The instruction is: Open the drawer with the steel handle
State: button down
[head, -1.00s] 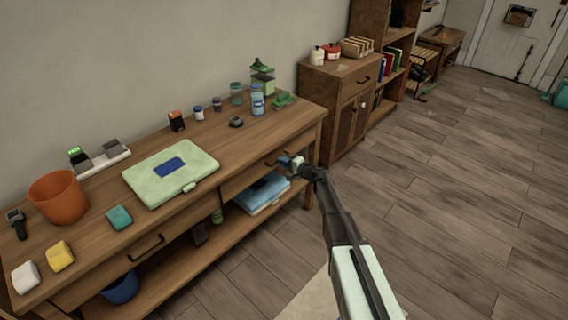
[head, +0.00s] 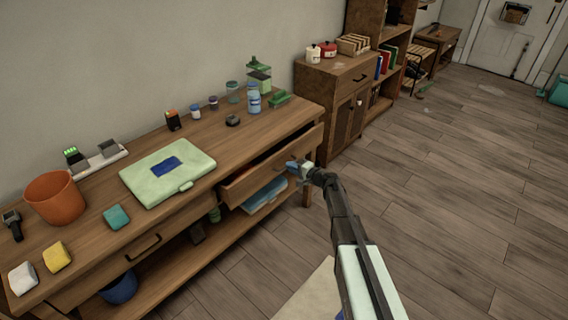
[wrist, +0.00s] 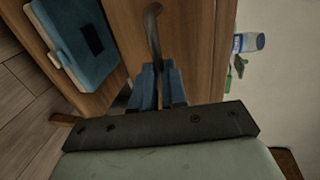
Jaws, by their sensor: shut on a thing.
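The right-hand drawer (head: 245,183) of the wooden workbench stands partly open in the head view, with a gap showing above its front. Its wooden front also fills the upper middle of the wrist view (wrist: 190,50). A curved grey metal handle (wrist: 153,40) is on that front. My gripper (head: 293,166) is at the drawer front, with its blue fingers (wrist: 158,88) shut on the handle. The gripped part of the handle is hidden between the fingers.
The left drawer with a dark handle (head: 143,248) is shut. A pale green case (head: 155,185), an orange pot (head: 55,197) and small items stand on the bench top. A blue case (head: 262,196) lies on the lower shelf. The floor at right is clear.

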jog(key=f+v, duration=0.2)
jog(key=v, duration=0.7)
jog(key=f+v, duration=0.2)
jog(key=v, duration=0.8)
jog(key=shift+s+d, duration=0.5)
jog(key=shift+s, duration=0.05)
jog(key=c, duration=1.2)
grip_release()
jog(key=shift+o, duration=0.2)
jog(key=shift+d, duration=0.1)
jog(key=v, duration=1.3)
jog(key=shift+s+d, duration=0.2)
jog(key=shift+s, duration=0.05)
